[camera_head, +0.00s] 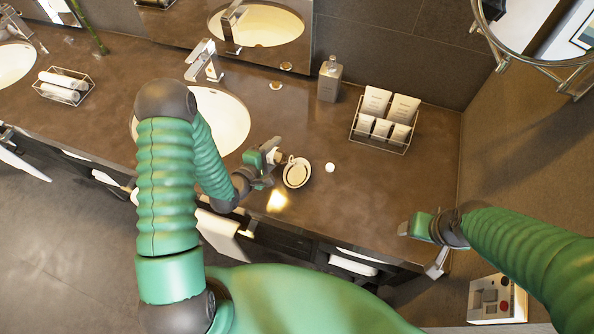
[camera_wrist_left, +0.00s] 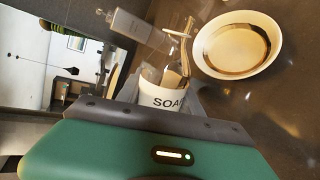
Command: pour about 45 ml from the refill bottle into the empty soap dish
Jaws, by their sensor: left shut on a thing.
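The refill bottle (camera_wrist_left: 163,95) is a small clear vessel with a white label reading "SOA…", in the left wrist view. My left gripper (camera_head: 272,156) is shut on it and holds it over the counter, beside the soap dish. The bottle looks tilted in the wrist view; its lower part is hidden by the gripper. The soap dish (camera_head: 297,173) is round and pale, just right of the left gripper. It also shows in the left wrist view (camera_wrist_left: 236,44); I cannot tell whether it holds liquid. My right gripper (camera_head: 415,228) is near the counter's front right, away from both; its jaws are unclear.
A small white round object (camera_head: 329,167) lies right of the dish. A grey pump bottle (camera_head: 329,80) and a wire basket of white tubes (camera_head: 384,148) stand behind. The sink (camera_head: 222,122) and faucet (camera_head: 203,62) are to the left. The counter's right part is clear.

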